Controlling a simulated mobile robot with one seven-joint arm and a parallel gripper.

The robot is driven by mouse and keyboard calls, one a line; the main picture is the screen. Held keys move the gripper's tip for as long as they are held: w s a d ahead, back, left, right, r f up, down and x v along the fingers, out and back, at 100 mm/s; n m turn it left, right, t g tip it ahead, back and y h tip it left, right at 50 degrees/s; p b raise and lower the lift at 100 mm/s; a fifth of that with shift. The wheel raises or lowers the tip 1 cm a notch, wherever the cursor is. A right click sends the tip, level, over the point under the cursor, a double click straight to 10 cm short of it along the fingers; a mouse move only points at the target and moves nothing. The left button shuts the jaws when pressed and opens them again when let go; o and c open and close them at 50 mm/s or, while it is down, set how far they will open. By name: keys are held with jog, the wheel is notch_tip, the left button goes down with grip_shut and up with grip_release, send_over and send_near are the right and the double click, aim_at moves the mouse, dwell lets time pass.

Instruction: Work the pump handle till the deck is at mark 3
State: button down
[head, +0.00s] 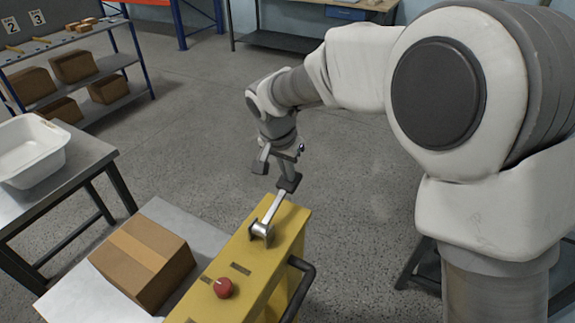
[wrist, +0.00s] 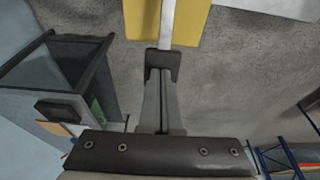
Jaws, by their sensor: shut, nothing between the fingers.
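The pump handle (head: 273,210) is a silver lever rising from a round pivot on top of the yellow pump body (head: 235,262). It slants up to the right towards my gripper (head: 288,183). My gripper is shut, with its dark fingertips at the lever's upper end; I cannot tell whether they touch it. In the wrist view the shut fingertips (wrist: 162,66) cover the near end of the pale lever (wrist: 168,22). The grey deck (head: 205,236) lies left of the pump body and bears a cardboard box (head: 146,255).
A red knob (head: 224,288) and a dark rail (head: 300,285) are on the pump body. A grey table (head: 80,170) with a white tub (head: 30,150) stands left. A rack (head: 100,70) holds several boxes. The concrete floor (head: 200,120) behind is clear.

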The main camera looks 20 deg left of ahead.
aim_at(293, 188)
jog(key=shift+w+f+p, duration=0.1)
jog(key=shift+p, duration=0.25)
jog(key=shift+w+d+f+g+p, duration=0.1)
jog(key=shift+w+f+g+p, duration=0.5)
jog(key=shift+g+p, duration=0.4)
jog(key=f+g+p, duration=0.1)
jog(key=f+g, duration=0.1)
jog(key=f, duration=0.1)
jog(key=shift+w+f+p, duration=0.25)
jog(key=shift+w+p, duration=0.1)
jog(key=shift+p, duration=0.05)
jog(key=shift+f, duration=0.7)
jog(key=shift+f+b, duration=0.15)
jog(key=shift+b, duration=0.15)
jog(key=shift+d+f, duration=0.15)
jog(key=shift+f, duration=0.05)
jog(key=shift+r, duration=0.1)
notch_tip(293, 188, up, 18)
jog(key=w, duration=0.1)
jog(key=shift+w, duration=0.35)
jog(key=shift+r, duration=0.1)
